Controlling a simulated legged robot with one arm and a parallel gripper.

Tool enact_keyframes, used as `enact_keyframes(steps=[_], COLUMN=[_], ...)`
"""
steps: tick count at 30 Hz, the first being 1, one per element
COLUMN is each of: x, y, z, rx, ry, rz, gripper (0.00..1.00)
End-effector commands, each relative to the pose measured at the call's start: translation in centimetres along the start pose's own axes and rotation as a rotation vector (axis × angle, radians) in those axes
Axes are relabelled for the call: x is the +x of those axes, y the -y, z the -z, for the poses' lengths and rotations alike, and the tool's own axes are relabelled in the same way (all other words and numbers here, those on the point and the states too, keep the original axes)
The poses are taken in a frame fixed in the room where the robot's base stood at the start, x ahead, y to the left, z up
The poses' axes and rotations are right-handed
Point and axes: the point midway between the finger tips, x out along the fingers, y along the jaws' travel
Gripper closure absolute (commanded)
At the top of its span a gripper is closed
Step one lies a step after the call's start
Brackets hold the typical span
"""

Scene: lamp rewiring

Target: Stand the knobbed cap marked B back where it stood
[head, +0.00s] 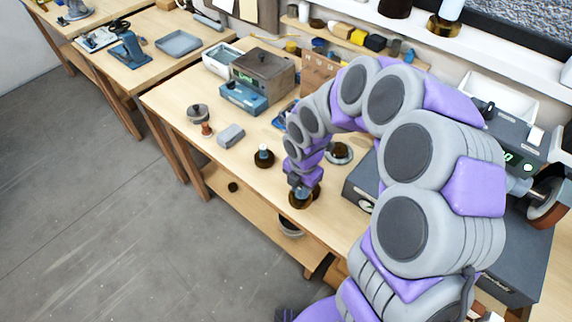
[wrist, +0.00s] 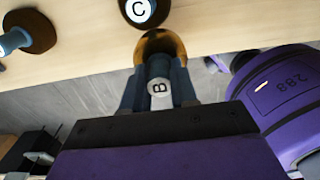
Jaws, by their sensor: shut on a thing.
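The knobbed cap marked B (wrist: 158,87) is between my gripper's (wrist: 157,84) two fingers, which are shut on its knob. Its round amber-brown base (wrist: 160,46) shows beyond the fingers in the wrist view. In the head view the base (head: 300,201) shows below my gripper (head: 303,186), close to the bench's front edge. I cannot tell whether it touches the bench top. A second knobbed cap, marked C (wrist: 138,10), is close to it at the top of the wrist view, partly cut off. The place where cap B stood is not marked in view.
Another knobbed piece (wrist: 14,40) lies or stands at the wrist view's left. On the bench (head: 180,98), a dark knobbed piece (head: 263,157), a grey block (head: 231,136) and a metal ring (head: 338,153) stand nearby. A grey machine (head: 362,183) stands to the right.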

Motion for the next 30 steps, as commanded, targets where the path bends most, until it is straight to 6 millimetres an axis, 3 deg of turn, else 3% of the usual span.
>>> enact_keyframes(steps=[6,15,21,30], x=[0.6,1.1,1.3,1.5], y=[-3.7,-7.6,-9.8,-11.2], z=[-2.0,-4.6,-6.2,-6.8], rx=[0.001,0.002,0.003,0.003], ry=[0.002,0.001,0.002,0.0], rz=[0.002,0.003,0.001,0.003], gripper=[1.0,1.0,1.0,1.0])
